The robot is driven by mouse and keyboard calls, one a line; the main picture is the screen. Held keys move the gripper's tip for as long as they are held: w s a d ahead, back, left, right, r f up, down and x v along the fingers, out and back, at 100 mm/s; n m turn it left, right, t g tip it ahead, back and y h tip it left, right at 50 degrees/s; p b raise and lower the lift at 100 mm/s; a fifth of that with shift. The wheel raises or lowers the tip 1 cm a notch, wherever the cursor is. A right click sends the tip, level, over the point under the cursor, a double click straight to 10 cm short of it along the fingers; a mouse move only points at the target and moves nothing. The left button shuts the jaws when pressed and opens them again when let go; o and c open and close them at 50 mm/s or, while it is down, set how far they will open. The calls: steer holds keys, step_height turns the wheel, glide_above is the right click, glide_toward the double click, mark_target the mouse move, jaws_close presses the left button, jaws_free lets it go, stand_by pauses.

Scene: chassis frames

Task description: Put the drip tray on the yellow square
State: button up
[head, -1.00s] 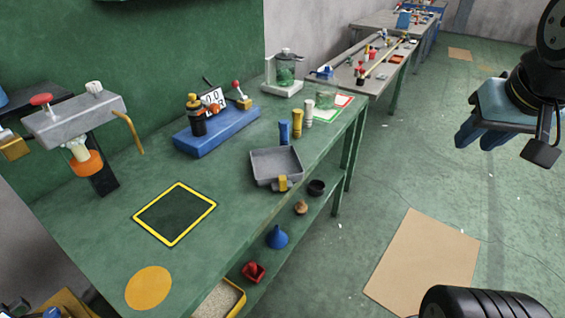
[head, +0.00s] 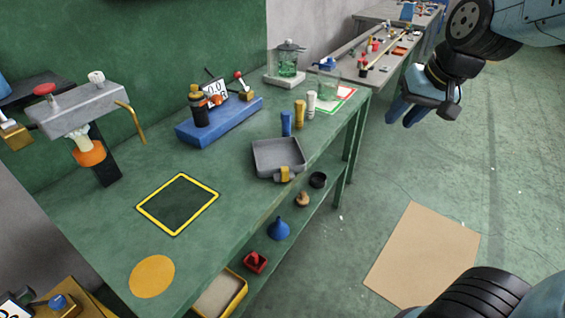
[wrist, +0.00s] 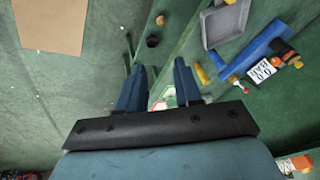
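The grey square drip tray (head: 277,155) lies on the green bench near its front edge, with a yellow tab (head: 286,173) on its near side. It also shows at the top of the wrist view (wrist: 222,24). The yellow square (head: 178,204) is an outline on the bench top, to the left of and nearer than the tray; its inside is bare. My gripper (head: 406,115) is in the air right of the bench, beyond its front edge, apart from the tray. In the wrist view its two blue fingers (wrist: 160,75) stand apart with nothing between them.
A blue block with a gauge (head: 220,120) stands behind the tray. Blue, yellow and white cylinders (head: 299,112) stand just beyond it. A grey fixture with a red knob (head: 85,110) is at left. An orange disc (head: 152,276) lies nearest. A lower shelf holds small parts.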

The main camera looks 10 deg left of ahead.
steer(key=w+a+f+n, duration=0.1)
steer(key=w+a+f, duration=0.45)
steer(key=a, duration=0.45)
steer(key=n+h, duration=0.1)
steer(key=h, duration=0.1)
glide_above(302, 154)
steer(key=s+d, duration=0.2)
steer(key=s, duration=0.1)
steer(key=shift+f, duration=4.3)
steer(key=shift+n+y, duration=0.3)
steer(key=shift+w+a+x, duration=0.1)
steer(key=shift+a+x, duration=0.05)
steer(key=shift+x, duration=1.9)
steer(key=shift+w+a+x, duration=0.1)
steer(key=shift+a+x, duration=0.05)
steer(key=shift+x, duration=1.85)
steer(key=shift+r, duration=0.1)
steer(key=shift+c, duration=0.4)
jaws_close()
